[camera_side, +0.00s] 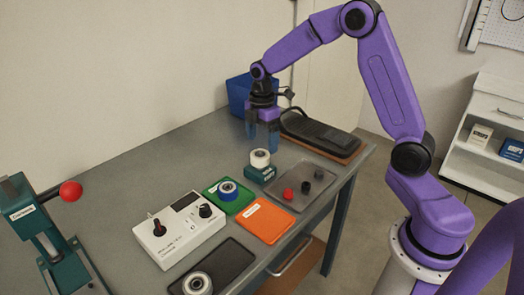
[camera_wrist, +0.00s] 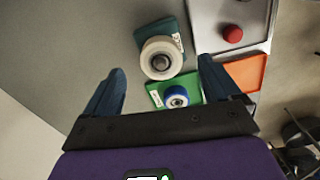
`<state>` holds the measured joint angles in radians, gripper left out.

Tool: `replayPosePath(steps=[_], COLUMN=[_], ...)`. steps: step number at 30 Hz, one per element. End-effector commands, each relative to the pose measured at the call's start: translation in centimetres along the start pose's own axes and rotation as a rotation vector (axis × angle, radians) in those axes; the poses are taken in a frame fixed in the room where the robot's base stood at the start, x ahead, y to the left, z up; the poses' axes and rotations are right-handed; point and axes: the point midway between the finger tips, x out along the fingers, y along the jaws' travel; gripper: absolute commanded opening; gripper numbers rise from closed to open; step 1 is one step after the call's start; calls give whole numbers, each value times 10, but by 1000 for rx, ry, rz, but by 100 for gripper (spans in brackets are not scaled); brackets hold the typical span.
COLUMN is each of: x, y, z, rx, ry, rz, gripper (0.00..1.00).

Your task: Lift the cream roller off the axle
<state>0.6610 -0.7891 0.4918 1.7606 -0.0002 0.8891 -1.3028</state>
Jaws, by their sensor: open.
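The cream roller (camera_side: 260,159) sits on top of a small teal stand (camera_side: 261,174) on the bench. In the wrist view the cream roller (camera_wrist: 162,58) shows from above, with a dark axle end (camera_wrist: 161,63) in its centre. The teal stand (camera_wrist: 168,29) shows behind it. My gripper (camera_side: 264,148) is open and empty, with its blue fingers pointing down, above and close to the roller in the side view. In the wrist view the roller lies ahead of and between the two fingertips (camera_wrist: 163,75), apart from both.
A blue-ringed roller (camera_side: 227,189) rests on a green mat (camera_side: 241,203), beside an orange mat (camera_side: 264,221). A grey tray (camera_side: 325,193) holds red and black knobs. A white control box (camera_side: 176,232), a black tray (camera_side: 237,257) and a blue bin (camera_side: 238,93) stand nearby.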

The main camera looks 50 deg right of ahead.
Motion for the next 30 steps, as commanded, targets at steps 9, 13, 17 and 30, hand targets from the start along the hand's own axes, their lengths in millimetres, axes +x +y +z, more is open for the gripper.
replayPosePath(steps=[9,13,17,30], x=[41,47,48,48], y=[0,0,0,0], z=[0,0,0,0], rx=[0,0,0,0], ry=[-1,0,0,0], rz=[-2,-1,0,0], gripper=[90,90,90,54])
